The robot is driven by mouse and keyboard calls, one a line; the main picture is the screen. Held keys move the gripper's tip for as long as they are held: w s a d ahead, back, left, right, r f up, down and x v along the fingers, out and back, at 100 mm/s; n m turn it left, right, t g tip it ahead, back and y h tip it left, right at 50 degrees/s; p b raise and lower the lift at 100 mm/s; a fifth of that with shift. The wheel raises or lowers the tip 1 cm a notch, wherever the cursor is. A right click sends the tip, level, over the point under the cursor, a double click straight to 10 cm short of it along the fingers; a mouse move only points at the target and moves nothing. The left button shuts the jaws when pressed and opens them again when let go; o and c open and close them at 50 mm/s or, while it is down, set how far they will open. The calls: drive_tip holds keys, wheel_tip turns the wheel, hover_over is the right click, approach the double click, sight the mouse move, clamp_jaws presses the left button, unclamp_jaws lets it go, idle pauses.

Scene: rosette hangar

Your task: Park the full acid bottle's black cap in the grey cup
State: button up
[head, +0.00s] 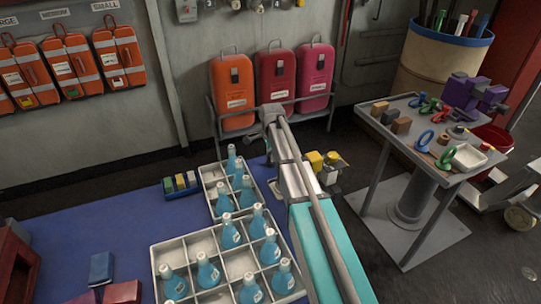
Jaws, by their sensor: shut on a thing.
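Several blue-teal bottles with pale tops stand in two white divided crates. One bottle (230,235) is in the near crate (176,246), and another (223,202) is in the far crate (211,168). I cannot tell which bottle is the full acid one. I make out no black cap and cannot pick out a grey cup. My arm reaches up through the middle, just right of the crates, and covers part of what lies behind it. My gripper does not show in the head view.
A grey side table (413,116) at right carries blocks, coloured rings and a small white tray (468,158). A small rack (181,185) of coloured blocks sits left of the far crate. Yellow blocks (315,160) show beside my arm. Books lie front left; the blue surface (80,225) is mostly clear.

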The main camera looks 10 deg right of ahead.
drive_tip(key=o, duration=0.8)
drive_tip(key=shift+o, duration=0.3)
drive_tip(key=shift+o, duration=1.3)
drive_tip(key=shift+r, duration=0.2)
drive_tip(key=shift+r+p, duration=2.85)
drive_tip(key=shift+p, duration=0.2)
